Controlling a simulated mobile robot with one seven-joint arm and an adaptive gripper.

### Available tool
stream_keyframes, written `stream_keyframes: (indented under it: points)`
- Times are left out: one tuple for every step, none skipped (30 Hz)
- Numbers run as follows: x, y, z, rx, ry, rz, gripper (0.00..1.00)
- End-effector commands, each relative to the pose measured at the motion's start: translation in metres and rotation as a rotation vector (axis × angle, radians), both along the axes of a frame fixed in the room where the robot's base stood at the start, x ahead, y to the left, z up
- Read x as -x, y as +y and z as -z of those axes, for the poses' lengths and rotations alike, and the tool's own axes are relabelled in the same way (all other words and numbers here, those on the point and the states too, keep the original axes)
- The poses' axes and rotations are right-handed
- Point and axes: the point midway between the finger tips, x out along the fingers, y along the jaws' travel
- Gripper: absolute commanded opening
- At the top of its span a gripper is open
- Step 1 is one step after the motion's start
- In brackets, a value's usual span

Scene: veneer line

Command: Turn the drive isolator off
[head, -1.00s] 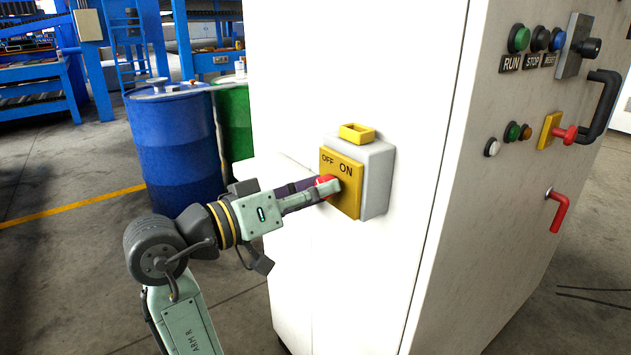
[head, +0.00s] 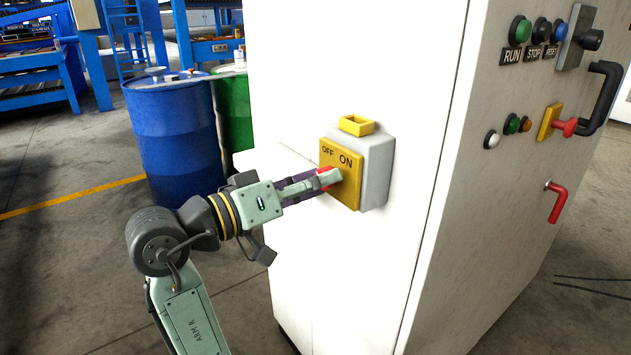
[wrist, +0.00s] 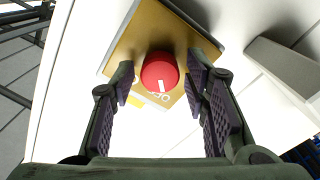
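The drive isolator is a grey box with a yellow face plate (head: 349,187) marked OFF and ON, on the white cabinet's side. Its red knob (head: 324,178) is partly hidden by my gripper (head: 322,183) in the head view. In the wrist view the round red knob (wrist: 160,72) lies between the fingertips of my gripper (wrist: 160,84), with a narrow gap seen on each side. The fingers are apart, so the gripper is open. A white mark on the knob points down in the wrist view, towards partly seen lettering.
A yellow bracket (head: 356,125) sits on top of the isolator box. The cabinet's right face carries buttons, a black handle (head: 601,98) and a red lever (head: 557,202). Blue (head: 172,135) and green (head: 233,110) drums stand behind, left of the cabinet.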

Motion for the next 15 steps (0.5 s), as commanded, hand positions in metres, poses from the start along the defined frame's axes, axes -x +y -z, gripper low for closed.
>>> stream_keyframes:
  points:
    - [0.000, 0.000, 0.000, 0.000, 0.000, 0.000, 0.47]
    - [0.000, 0.000, 0.000, 0.000, 0.000, 0.000, 0.49]
    - [0.000, 0.000, 0.000, 0.000, 0.000, 0.000, 0.49]
    - [0.000, 0.000, 0.000, -0.001, -0.001, 0.000, 0.49]
    - [0.000, 0.000, 0.000, -0.001, 0.000, 0.001, 0.49]
    - [0.000, 0.000, 0.000, -0.001, 0.000, 0.001, 0.49]
    - [0.000, 0.000, 0.000, -0.001, 0.000, 0.001, 0.49]
    - [0.000, 0.000, 0.000, -0.001, 0.000, 0.001, 0.49]
    - [0.000, 0.000, 0.000, -0.001, 0.000, 0.001, 0.49]
    - [0.000, 0.000, 0.000, -0.001, 0.000, 0.001, 0.49]
    - [0.000, 0.001, 0.000, -0.001, -0.001, 0.000, 0.49]
    - [0.001, 0.002, 0.000, -0.001, 0.000, -0.001, 0.49]
    - [0.002, 0.004, 0.000, 0.000, -0.001, -0.001, 0.49]
    - [0.004, 0.006, 0.000, 0.000, -0.001, -0.001, 0.49]
    - [0.007, 0.010, 0.000, 0.000, -0.001, -0.003, 0.49]
